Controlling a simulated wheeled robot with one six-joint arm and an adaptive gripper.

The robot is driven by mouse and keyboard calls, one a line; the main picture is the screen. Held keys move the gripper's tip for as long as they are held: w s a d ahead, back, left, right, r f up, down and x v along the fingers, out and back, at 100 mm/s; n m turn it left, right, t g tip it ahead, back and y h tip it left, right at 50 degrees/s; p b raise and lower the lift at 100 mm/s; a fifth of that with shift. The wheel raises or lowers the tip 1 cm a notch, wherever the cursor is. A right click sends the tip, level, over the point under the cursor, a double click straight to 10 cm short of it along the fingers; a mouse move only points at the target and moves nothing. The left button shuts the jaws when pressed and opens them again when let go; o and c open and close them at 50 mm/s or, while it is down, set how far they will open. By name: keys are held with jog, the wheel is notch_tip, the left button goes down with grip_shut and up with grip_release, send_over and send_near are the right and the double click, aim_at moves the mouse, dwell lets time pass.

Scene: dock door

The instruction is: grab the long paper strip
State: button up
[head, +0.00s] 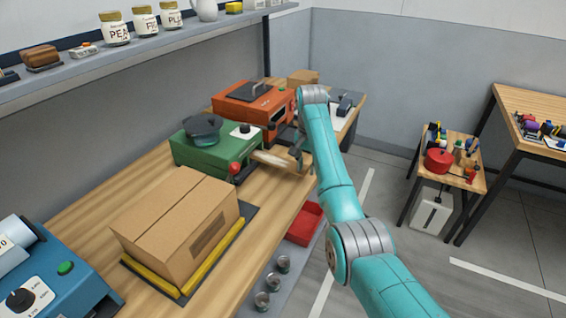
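A pale tan strip (271,159) that looks like the long paper strip sticks out at the front right of the green machine (203,152), near the bench's front edge. My gripper (297,165) is at the strip's right end, seen small and from behind my teal arm. I cannot tell whether its fingers touch the strip or how far apart they are. The strip's far right end is partly hidden by the gripper.
A red-knobbed lever (235,168) stands close to the strip's left. An orange machine (255,103) is behind it. A cardboard box (180,225) fills the bench's middle. A red bin (304,223) sits below the front edge. Open floor lies to the right.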

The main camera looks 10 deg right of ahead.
jog(key=shift+f, duration=0.55)
grip_shut()
jog(key=shift+r, duration=0.3)
